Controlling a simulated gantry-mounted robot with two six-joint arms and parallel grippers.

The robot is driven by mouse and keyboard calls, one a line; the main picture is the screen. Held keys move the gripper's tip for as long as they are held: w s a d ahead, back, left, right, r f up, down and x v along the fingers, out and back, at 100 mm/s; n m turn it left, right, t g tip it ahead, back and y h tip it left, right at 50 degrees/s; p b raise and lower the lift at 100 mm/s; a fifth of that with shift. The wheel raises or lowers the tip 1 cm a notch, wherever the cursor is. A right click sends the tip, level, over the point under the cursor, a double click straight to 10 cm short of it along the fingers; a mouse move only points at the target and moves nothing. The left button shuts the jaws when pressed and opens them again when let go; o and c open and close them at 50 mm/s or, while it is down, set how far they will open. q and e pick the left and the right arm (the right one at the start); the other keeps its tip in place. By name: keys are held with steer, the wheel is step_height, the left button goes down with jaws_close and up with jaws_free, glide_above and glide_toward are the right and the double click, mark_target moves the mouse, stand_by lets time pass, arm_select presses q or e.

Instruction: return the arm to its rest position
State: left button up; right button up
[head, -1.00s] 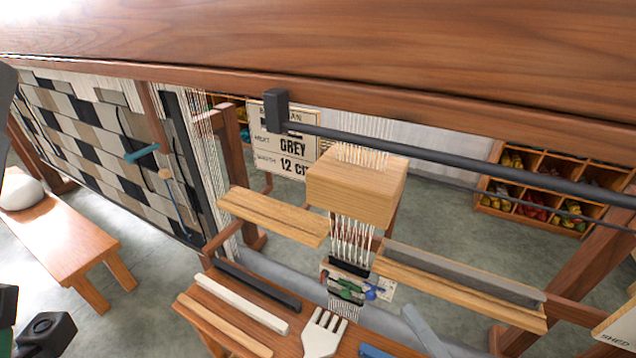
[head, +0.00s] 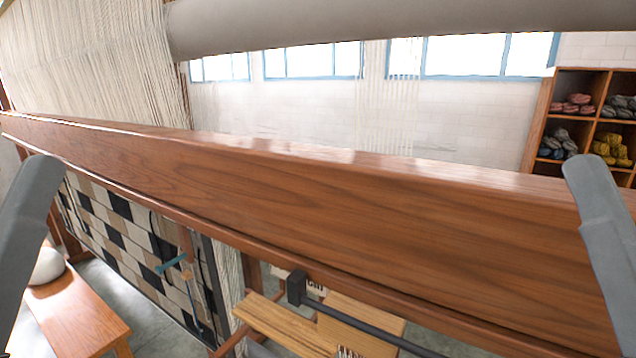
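A grey link of my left arm (head: 28,225) rises at the left edge of the head view. A grey link of my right arm (head: 606,235) rises at the right edge. Both stand in front of the wide wooden loom beam (head: 300,195). Neither gripper shows, so I cannot see whether they are open or hold anything.
A pale roller (head: 400,25) crosses above the beam. Below are a dark bar (head: 370,325), wooden slats (head: 280,325) and a wooden block (head: 365,330). A bench (head: 75,310) with a white ball (head: 47,267) stands at left, skein shelves (head: 540,125) at right.

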step_height(320, 180, up, 25)
steer(key=p, duration=2.1)
step_height(320, 180, down, 43)
steer(key=b, duration=4.2)
